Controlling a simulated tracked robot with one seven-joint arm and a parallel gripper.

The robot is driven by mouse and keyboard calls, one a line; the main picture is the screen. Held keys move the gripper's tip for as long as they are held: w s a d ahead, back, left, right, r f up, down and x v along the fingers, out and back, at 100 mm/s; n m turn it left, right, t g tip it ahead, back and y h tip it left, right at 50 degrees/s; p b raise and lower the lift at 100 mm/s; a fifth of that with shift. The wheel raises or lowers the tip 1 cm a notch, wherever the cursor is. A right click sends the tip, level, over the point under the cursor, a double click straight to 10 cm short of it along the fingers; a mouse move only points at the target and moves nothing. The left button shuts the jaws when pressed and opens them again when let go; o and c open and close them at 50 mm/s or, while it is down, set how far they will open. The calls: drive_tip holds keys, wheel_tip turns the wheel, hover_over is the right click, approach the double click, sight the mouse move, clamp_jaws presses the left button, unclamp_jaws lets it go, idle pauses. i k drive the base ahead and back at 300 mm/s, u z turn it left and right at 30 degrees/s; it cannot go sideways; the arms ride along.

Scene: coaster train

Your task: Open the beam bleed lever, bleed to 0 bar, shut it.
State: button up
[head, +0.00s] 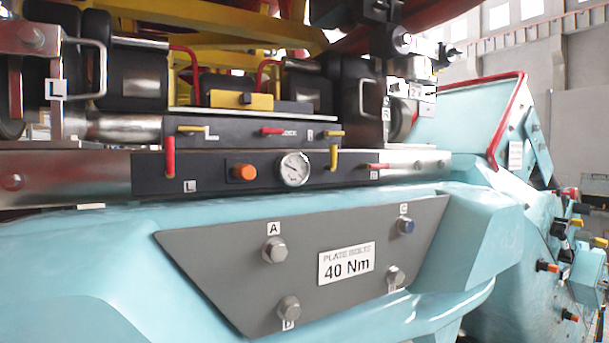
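A dark panel (215,180) runs along the metal beam in the middle of the head view. On it are a round white gauge (293,169), whose reading is too small to tell, and an orange knob (243,172). A red lever (170,156) at the panel's left end hangs upright near an L tag. A short red lever (377,166) at the right end lies level above a small tag, perhaps B or R. I cannot tell for sure which lever is the bleed. My gripper is not in view.
Above the panel sit a level yellow lever (191,128), a red lever (271,130) near LOCK lettering, and a yellow lever (334,150) hanging down. Below is a grey bolt plate (210,265) marked 40 Nm. Turquoise bodywork (70,270) juts out in front.

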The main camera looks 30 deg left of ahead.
sight(331, 166)
drive_tip(key=z, duration=0.9)
drive_tip(key=i, duration=0.1)
drive_tip(key=u, duration=2.45)
drive_tip(key=k, duration=0.8)
drive_tip(key=u, duration=0.2)
drive_tip(key=i, duration=0.8)
drive_tip(key=z, duration=0.05)
